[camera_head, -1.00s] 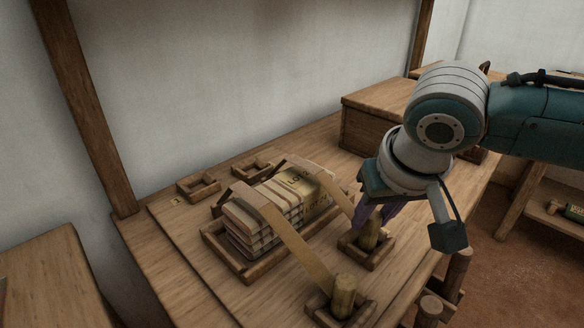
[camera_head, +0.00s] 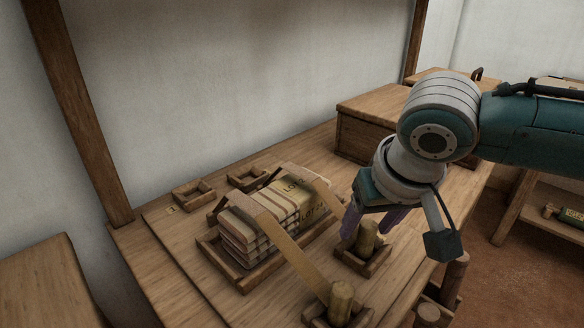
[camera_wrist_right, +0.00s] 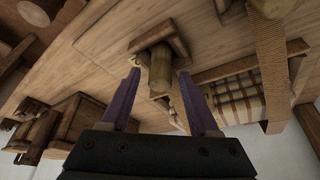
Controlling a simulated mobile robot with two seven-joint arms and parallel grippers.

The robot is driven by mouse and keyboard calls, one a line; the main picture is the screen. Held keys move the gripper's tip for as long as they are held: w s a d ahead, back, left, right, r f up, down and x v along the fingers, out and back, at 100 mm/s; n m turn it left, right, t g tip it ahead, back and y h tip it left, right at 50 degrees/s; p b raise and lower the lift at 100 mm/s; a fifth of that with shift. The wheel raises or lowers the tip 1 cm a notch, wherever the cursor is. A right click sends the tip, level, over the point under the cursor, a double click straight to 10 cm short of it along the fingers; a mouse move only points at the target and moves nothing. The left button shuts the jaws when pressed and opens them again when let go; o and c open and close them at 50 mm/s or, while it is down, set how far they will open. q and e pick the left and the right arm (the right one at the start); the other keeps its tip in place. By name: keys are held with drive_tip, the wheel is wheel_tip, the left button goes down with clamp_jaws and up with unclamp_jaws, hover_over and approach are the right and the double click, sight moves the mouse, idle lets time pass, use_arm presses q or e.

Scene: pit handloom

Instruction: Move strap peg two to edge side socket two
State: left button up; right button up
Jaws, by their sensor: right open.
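A round wooden peg (camera_head: 366,238) stands upright in a square wooden socket (camera_head: 378,268) beside the bundle, with a strap (camera_head: 332,200) running to it. My right gripper (camera_head: 372,222) is open, its purple fingers pointing down on either side of this peg. In the right wrist view the peg (camera_wrist_right: 160,70) shows between the open fingers, apart from both. A second peg (camera_head: 341,300) stands in a nearer socket, on a longer strap (camera_head: 298,255). No label shows which peg is number two. Two empty square sockets, one at left (camera_head: 194,194) and one (camera_head: 248,178) beside it, lie behind the bundle.
The straps cross a stacked bundle (camera_head: 240,240) marked with lettering, lying in a wooden tray (camera_head: 243,284). A wooden box (camera_head: 372,125) stands at the back right. Wooden posts rise by the table's right edge. Bare board lies left of the tray.

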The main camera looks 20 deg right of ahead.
drive_tip(key=p+v, duration=0.4)
drive_tip(key=v, duration=0.7)
drive_tip(key=s+a+f+n+y, duration=0.3)
drive_tip(key=s+a+n, duration=0.1)
drive_tip(key=s+a, duration=0.4)
drive_tip(key=s+d+n+h, duration=0.1)
drive_tip(key=s+d, duration=0.2)
drive_tip(key=s, duration=0.6)
drive_tip(key=shift+f+g+h, duration=0.3)
drive_tip(key=shift+f, duration=0.15)
wheel_tip(320, 180, up, 52)
drive_tip(key=p, duration=5.2)
drive_tip(key=shift+r, duration=0.1)
